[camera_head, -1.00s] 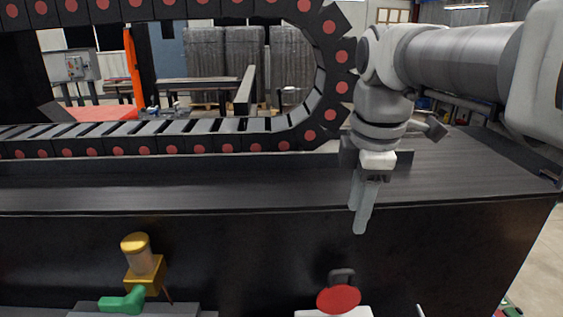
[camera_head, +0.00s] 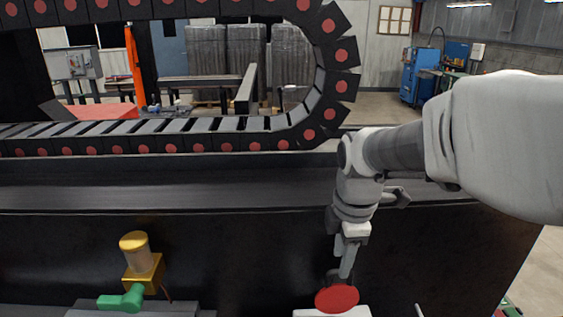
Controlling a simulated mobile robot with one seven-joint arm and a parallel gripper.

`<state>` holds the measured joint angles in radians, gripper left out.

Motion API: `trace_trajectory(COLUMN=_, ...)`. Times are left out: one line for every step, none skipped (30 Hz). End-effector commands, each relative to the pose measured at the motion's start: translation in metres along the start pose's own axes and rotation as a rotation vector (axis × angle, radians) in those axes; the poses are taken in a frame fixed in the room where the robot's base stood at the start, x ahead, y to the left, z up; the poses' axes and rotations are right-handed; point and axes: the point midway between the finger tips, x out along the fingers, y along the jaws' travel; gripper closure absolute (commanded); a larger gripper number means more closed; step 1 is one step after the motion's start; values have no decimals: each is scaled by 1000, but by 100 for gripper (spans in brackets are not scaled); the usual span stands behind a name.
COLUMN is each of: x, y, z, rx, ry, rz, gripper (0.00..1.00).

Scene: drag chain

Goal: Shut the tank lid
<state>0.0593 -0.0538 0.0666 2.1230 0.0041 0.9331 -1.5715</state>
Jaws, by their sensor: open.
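The tank lid is a small red disc (camera_head: 337,299) at the bottom right of centre in the head view, tilted up so its round face shows. A white surface (camera_head: 303,313) shows just below it, cut off by the frame's edge. My gripper (camera_head: 343,275) points down right above and behind the lid, its fingers close to the lid's upper edge. The fingers are open, but overlap in this view. A dark part by the lid's top is mostly hidden by the fingers. I cannot tell whether they touch it.
A black drag chain with red dots (camera_head: 200,143) loops above the dark machine bench (camera_head: 180,195) behind my gripper. A brass and yellow fitting with a green handle (camera_head: 138,265) stands at the lower left. The space between it and the lid is clear.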

Motion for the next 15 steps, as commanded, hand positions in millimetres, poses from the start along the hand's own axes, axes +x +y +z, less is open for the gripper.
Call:
trace_trajectory(x=8, y=-1, z=0, rx=0, ry=0, rz=-4, gripper=53)
trace_trajectory(x=12, y=0, z=0, rx=0, ry=0, rz=-3, gripper=53)
trace_trajectory(x=17, y=0, z=0, rx=0, ry=0, rz=-3, gripper=53)
trace_trajectory(x=20, y=0, z=0, rx=0, ry=0, rz=-2, gripper=53)
trace_trajectory(x=22, y=0, z=0, rx=0, ry=0, rz=-2, gripper=53)
trace_trajectory(x=25, y=0, z=0, rx=0, ry=0, rz=-2, gripper=53)
trace_trajectory(x=26, y=0, z=0, rx=0, ry=0, rz=-1, gripper=53)
trace_trajectory(x=27, y=0, z=0, rx=0, ry=0, rz=-1, gripper=53)
trace_trajectory(x=28, y=0, z=0, rx=0, ry=0, rz=0, gripper=53)
trace_trajectory(x=29, y=0, z=0, rx=0, ry=0, rz=0, gripper=53)
trace_trajectory(x=29, y=0, z=0, rx=0, ry=0, rz=1, gripper=53)
trace_trajectory(x=29, y=0, z=0, rx=0, ry=0, rz=1, gripper=53)
trace_trajectory(x=29, y=0, z=0, rx=0, ry=0, rz=1, gripper=53)
trace_trajectory(x=29, y=0, z=0, rx=0, ry=0, rz=1, gripper=53)
trace_trajectory(x=29, y=0, z=0, rx=0, ry=0, rz=1, gripper=53)
